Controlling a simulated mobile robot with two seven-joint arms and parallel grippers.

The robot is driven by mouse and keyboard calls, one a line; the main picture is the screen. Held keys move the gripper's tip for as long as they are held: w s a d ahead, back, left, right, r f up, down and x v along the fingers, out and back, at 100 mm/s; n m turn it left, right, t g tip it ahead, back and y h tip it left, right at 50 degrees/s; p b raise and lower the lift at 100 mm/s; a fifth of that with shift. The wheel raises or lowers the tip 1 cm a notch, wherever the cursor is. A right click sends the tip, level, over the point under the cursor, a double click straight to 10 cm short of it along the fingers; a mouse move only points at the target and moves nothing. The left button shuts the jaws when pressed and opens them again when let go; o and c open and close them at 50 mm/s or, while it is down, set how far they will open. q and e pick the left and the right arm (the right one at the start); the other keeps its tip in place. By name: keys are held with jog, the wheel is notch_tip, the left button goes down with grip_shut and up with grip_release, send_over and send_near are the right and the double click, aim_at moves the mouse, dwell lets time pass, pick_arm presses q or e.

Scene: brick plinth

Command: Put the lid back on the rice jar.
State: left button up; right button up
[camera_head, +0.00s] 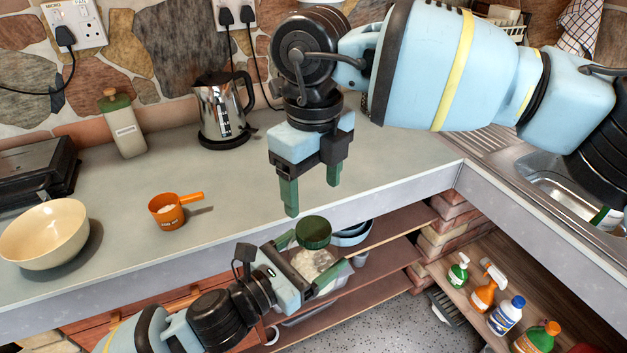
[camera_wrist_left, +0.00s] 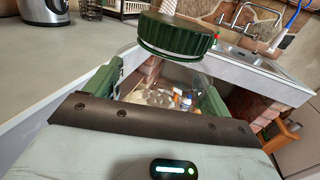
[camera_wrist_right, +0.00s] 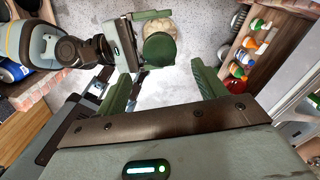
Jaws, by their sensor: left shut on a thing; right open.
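The rice jar (camera_head: 316,264) is clear with pale contents. My left gripper (camera_head: 309,259) is shut on it and holds it in the air in front of the counter edge. It also shows between the fingers in the left wrist view (camera_wrist_left: 160,97). The dark green lid (camera_head: 313,232) is at the top of the jar; it shows in the left wrist view (camera_wrist_left: 177,36) and the right wrist view (camera_wrist_right: 159,49). I cannot tell whether it is fully seated. My right gripper (camera_head: 310,200) is open and empty, above the lid and apart from it, pointing down.
On the counter (camera_head: 250,185) stand a cream bowl (camera_head: 45,235), an orange measuring cup (camera_head: 168,213), a green-topped canister (camera_head: 122,125) and a kettle (camera_head: 223,110). Shelves (camera_head: 390,255) are below the counter. Several bottles (camera_head: 507,315) stand at lower right. The counter's middle is clear.

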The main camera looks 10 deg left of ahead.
aim_at(314, 227)
jog(key=shift+f, duration=3.9)
jog(key=c, duration=1)
jog(key=o, duration=1.2)
notch_tip(314, 227, up, 12)
